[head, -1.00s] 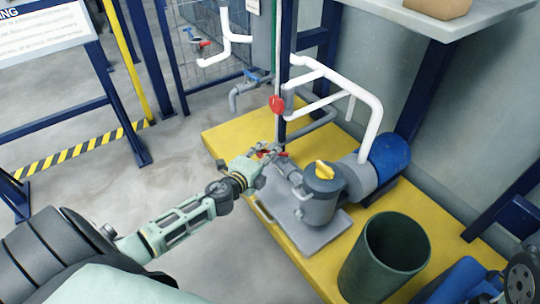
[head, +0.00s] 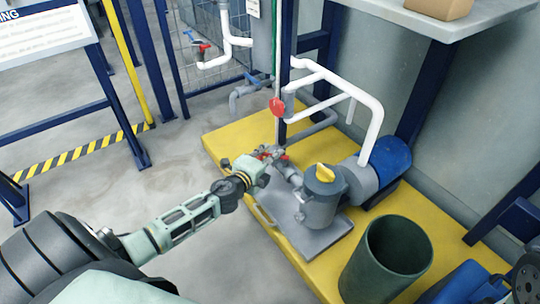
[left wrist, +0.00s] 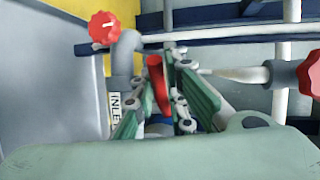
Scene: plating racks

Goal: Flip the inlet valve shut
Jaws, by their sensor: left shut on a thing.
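The inlet valve's red lever (left wrist: 157,85) shows in the left wrist view between the green-padded fingers of my left gripper (left wrist: 168,80). The gripper is shut on it, and the fingers hide part of it. A label (left wrist: 114,112) reading "INLE", its end hidden, is beside the fingers. In the head view my left gripper (head: 268,156) is at the grey pipework left of the pump's strainer pot (head: 321,205). A bit of red (head: 264,152) shows at its fingers, and another small red part (head: 285,157) is just right of it.
White pipes (head: 375,110) rise behind the blue pump motor (head: 390,157). A red knob (head: 277,106) is on the upright behind the gripper. A dark green bin (head: 350,265) stands on the yellow platform (head: 222,136) at the front. Open floor lies to the left.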

